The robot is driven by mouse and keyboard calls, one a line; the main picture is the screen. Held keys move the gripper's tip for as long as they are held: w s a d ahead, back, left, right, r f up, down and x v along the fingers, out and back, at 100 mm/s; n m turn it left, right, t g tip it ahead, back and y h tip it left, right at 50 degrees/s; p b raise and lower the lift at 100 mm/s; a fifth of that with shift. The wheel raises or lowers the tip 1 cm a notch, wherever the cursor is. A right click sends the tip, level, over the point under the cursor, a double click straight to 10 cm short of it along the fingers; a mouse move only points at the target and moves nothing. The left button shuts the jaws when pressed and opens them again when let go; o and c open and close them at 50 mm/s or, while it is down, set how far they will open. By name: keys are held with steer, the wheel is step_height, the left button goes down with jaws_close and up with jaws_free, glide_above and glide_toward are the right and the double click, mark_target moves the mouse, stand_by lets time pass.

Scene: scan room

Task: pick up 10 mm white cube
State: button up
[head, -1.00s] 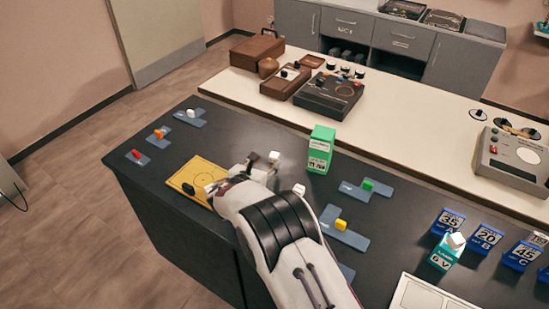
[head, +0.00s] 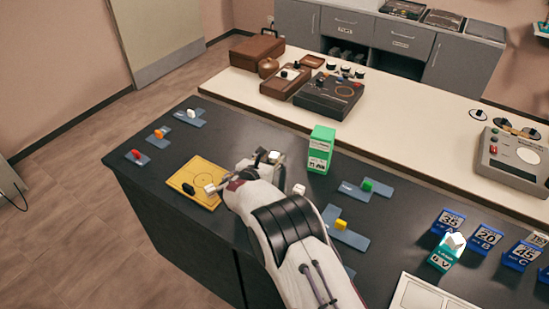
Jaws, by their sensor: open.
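Several small white cubes show in the head view, and I cannot tell their sizes in millimetres. One white cube (head: 274,156) is right at my gripper (head: 263,157), which is open. I cannot tell whether the cube is between the fingers or just beside them. Another white cube (head: 209,188) is at the right part of the yellow board, left of my arm. A third white cube (head: 299,189) is just right of my arm, partly hidden by it. Another white block (head: 191,113) lies on a blue-grey plate at the far left.
The yellow board (head: 180,177) carries a black block (head: 188,188). A green box (head: 320,149) stands right of my gripper. A teal box (head: 445,253) with a white block on top stands at the right. Coloured blocks sit on blue-grey plates around the dark table (head: 150,200).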

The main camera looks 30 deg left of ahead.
steer(key=shift+x, duration=1.35)
steer(key=c, duration=1)
